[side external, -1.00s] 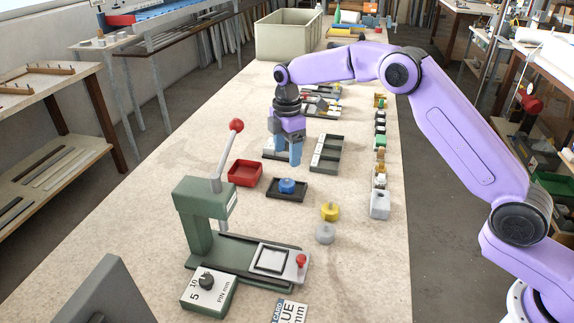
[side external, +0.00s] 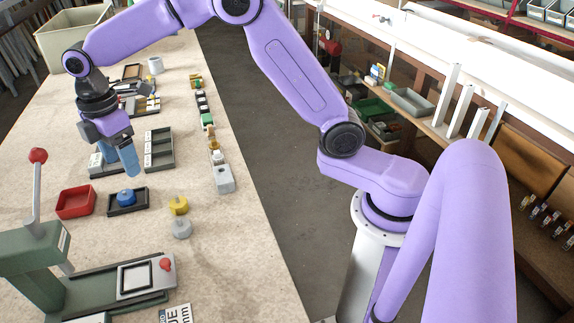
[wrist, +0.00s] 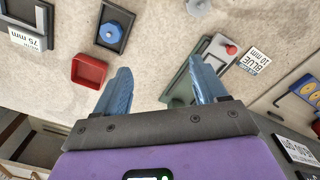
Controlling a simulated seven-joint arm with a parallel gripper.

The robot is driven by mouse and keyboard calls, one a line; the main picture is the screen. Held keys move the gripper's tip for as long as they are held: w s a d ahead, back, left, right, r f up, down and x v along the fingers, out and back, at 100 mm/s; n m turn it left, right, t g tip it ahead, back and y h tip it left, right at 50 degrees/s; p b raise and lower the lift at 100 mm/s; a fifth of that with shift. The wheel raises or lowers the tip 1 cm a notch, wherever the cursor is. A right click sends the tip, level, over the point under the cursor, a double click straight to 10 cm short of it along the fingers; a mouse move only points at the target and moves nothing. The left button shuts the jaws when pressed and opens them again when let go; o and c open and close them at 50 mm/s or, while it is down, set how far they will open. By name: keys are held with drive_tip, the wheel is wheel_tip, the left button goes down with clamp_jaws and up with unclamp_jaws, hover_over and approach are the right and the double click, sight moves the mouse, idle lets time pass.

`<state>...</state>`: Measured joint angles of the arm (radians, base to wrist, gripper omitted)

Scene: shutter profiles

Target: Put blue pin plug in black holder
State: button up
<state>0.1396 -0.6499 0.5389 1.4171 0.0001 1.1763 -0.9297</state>
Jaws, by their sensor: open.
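The blue pin plug (side external: 126,196) sits upright in a shallow black holder (side external: 142,205) on the bench. In the wrist view, the plug (wrist: 110,32) stands inside the rim of the holder (wrist: 123,16), above and left of my fingers. My gripper (side external: 130,166) points down with its blue fingers just behind the plug in the side view, apart from it. In the wrist view, my gripper (wrist: 160,75) has its fingers spread wide with nothing between them. The plug's lower part is hidden by the holder's rim.
A red tray (side external: 76,202) is left of the holder. Yellow (side external: 179,205) and grey (side external: 181,228) plugs stand to its right. A green lever press (side external: 35,262) is in front. Dark labelled trays (side external: 159,150) lie behind.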

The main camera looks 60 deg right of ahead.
drive_tip(key=s+d+r+m, duration=0.2)
drive_tip(key=s+d, duration=0.1)
drive_tip(key=s, duration=1.4)
drive_tip(key=s+d+f+m, duration=0.1)
drive_tip(key=s+d, duration=0.4)
drive_tip(key=s, duration=0.4)
drive_tip(key=s+d+f+m, duration=0.1)
drive_tip(key=s+d+f, duration=0.1)
drive_tip(key=s+d, duration=0.4)
drive_tip(key=s, duration=0.2)
drive_tip(key=shift+s, duration=0.4)
